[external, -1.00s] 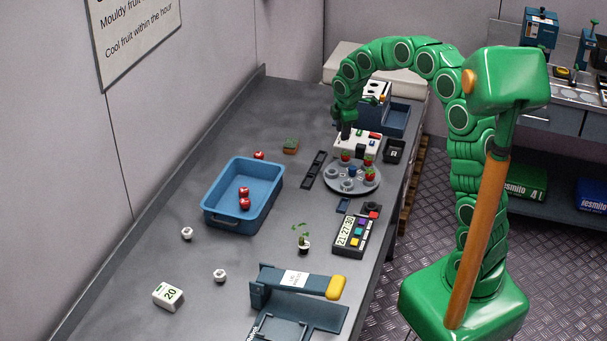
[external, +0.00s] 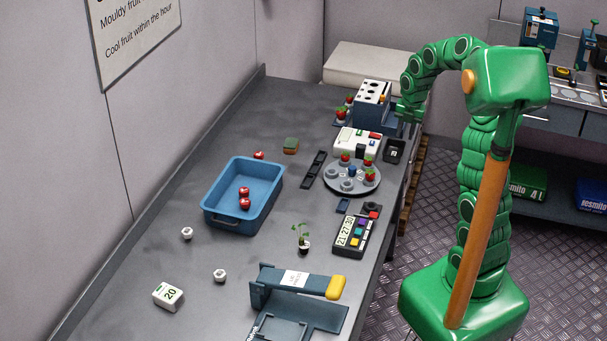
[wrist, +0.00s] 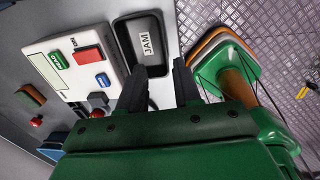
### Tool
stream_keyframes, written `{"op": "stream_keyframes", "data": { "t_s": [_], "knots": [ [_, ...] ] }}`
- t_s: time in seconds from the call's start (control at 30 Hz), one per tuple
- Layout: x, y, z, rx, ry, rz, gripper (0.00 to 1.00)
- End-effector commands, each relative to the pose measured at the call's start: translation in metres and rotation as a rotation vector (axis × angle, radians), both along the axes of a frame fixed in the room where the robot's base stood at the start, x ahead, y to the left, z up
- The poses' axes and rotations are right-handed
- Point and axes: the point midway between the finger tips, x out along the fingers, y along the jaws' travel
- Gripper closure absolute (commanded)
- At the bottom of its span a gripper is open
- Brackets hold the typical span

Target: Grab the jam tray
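The jam tray (wrist: 130,30) is a small black tray with a white JAM label, at the top middle of the wrist view. In the external view the jam tray (external: 397,143) sits at the right edge of the grey bench, beside a white panel. My gripper (wrist: 161,68) is open and empty, with its two dark fingers apart at the tray's near end. The left finger overlaps the tray's near edge in the picture; contact cannot be told. In the external view my gripper (external: 408,114) is above and behind the tray, near the bench edge.
The white panel (wrist: 75,65) with red and green blocks lies left of the tray. A blue-white machine (external: 373,98) stands behind it. A round grey turntable (external: 337,187) with berries is in front. Right of the bench edge is open floor (external: 400,250).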

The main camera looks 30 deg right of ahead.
Motion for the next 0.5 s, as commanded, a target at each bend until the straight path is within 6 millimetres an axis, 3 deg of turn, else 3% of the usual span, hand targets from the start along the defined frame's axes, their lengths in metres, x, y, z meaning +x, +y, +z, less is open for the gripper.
{"op": "stream_keyframes", "data": {
  "t_s": [0.5],
  "knots": [
    [0.000, 0.000, -0.042, 0.000, 0.002, -0.002, 0.67]
  ]
}}
